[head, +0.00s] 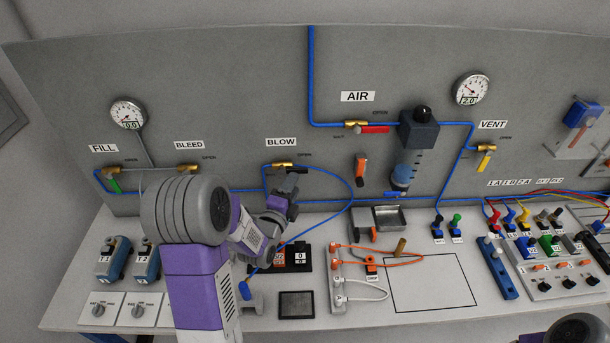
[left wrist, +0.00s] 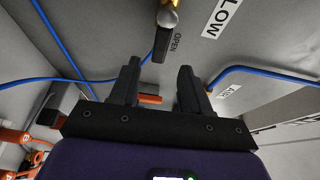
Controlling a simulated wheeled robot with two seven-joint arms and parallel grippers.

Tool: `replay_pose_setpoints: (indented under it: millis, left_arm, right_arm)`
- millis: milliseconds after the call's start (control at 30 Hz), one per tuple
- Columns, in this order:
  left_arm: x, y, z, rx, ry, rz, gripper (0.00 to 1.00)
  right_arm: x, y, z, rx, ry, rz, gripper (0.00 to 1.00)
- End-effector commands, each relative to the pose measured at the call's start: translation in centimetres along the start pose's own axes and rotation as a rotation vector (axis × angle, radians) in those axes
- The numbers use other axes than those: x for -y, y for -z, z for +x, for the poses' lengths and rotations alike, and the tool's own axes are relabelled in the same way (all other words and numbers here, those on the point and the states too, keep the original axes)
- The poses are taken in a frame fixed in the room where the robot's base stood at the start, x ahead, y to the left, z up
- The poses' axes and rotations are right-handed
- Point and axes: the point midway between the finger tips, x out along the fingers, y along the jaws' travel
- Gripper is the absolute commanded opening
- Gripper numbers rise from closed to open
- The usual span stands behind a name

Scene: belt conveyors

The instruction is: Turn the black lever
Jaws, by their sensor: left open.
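My left gripper (head: 290,184) is just below and in front of this valve. In the left wrist view its two dark fingers (left wrist: 160,68) are apart and empty, and the lever shows just beyond and between the fingertips. I cannot tell whether they touch. My right gripper is not in view.
A blue hose (head: 338,171) loops right of the BLOW valve. Other valves have a green lever (head: 114,184), a red lever (head: 374,129) and a yellow lever (head: 484,162).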

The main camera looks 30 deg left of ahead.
Motion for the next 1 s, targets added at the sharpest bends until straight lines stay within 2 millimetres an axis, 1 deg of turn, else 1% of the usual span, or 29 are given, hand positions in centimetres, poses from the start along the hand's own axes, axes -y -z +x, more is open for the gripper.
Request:
replay_pose_setpoints:
  millis: [33,167,400,600,733,967,1000]
  left_arm:
    - [-0.3,0.0,0.1,0.0,0.001,0.0,0.47]
    - [-0.3,0.0,1.3,-0.001,0.0,0.0,0.47]
    - [-0.2,0.0,4.9,-0.001,0.0,0.0,0.47]
    - [-0.2,0.0,7.0,0.0,-0.001,0.0,0.47]
    - [-0.3,0.0,7.5,0.001,-0.001,-0.001,0.47]
    - [-0.3,0.0,7.5,0.0,-0.001,-0.002,0.47]
    - [-0.3,0.0,7.5,0.0,-0.001,-0.002,0.42]
  right_arm:
    - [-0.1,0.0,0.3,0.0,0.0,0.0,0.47]
    - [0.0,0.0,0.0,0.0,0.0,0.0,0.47]
    - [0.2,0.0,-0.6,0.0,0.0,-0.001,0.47]
    - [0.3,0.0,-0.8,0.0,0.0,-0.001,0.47]
    - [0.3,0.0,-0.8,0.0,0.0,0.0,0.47]
    - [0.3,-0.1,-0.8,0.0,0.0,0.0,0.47]
    - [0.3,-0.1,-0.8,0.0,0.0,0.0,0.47]
